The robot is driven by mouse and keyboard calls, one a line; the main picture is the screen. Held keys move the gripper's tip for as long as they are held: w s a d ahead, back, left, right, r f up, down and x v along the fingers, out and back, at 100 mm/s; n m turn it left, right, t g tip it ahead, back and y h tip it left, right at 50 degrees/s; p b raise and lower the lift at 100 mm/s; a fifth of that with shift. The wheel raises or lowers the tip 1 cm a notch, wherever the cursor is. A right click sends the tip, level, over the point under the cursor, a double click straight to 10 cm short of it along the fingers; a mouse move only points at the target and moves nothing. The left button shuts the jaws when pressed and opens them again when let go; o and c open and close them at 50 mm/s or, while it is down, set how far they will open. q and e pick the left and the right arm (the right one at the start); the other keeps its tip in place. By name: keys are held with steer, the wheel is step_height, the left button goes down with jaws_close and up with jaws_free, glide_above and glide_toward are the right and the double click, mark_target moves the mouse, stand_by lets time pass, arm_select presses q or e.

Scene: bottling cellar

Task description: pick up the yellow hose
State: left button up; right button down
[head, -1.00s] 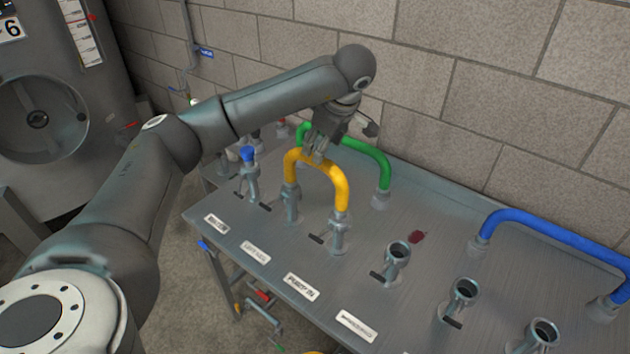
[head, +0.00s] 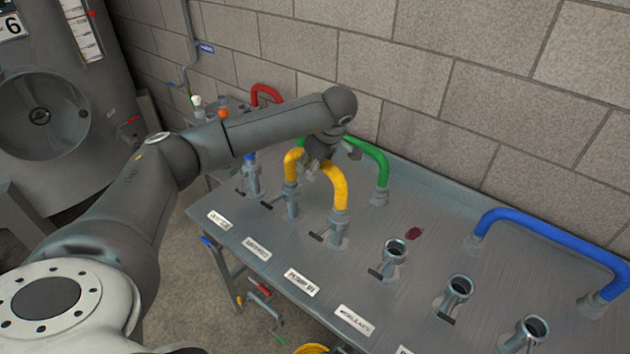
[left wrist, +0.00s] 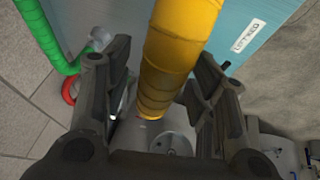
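The yellow hose (head: 334,187) is a short arch joining two upright metal ports on the steel table. My left gripper (head: 312,166) is over the top of this arch from above and hides part of it. In the left wrist view the hose (left wrist: 170,70) runs between the two fingers of the open gripper (left wrist: 163,75). A gap shows beside the left finger; on the right I cannot tell whether the finger touches it. Both hose ends still sit on their ports. My right gripper is out of view.
A green hose (head: 370,160) arches close behind the gripper. A blue hose (head: 560,232) stands at the right, a red one (head: 267,91) at the back. Open ports with small handles, such as this port (head: 394,253), line the table front. A block wall (head: 460,80) closes the back.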

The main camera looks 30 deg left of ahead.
arm_select(q)
steer(key=c, duration=1)
steer(key=shift+o, duration=0.2)
steer(key=shift+w+r, duration=0.1)
steer(key=shift+r, duration=0.15)
steer(key=shift+r+p, duration=0.55)
steer(key=shift+r, duration=0.1)
step_height(320, 180, up, 2)
steer(key=shift+r+p, duration=0.2)
steer(key=shift+p, duration=0.6)
steer(key=s+d+r+p, duration=0.2)
steer(key=s+r+p, duration=0.1)
steer(key=s, duration=0.3)
steer(key=s+d+r+p, duration=0.3)
steer(key=s+r, duration=0.3)
steer(key=s, duration=0.1)
steer(key=shift+d, duration=0.1)
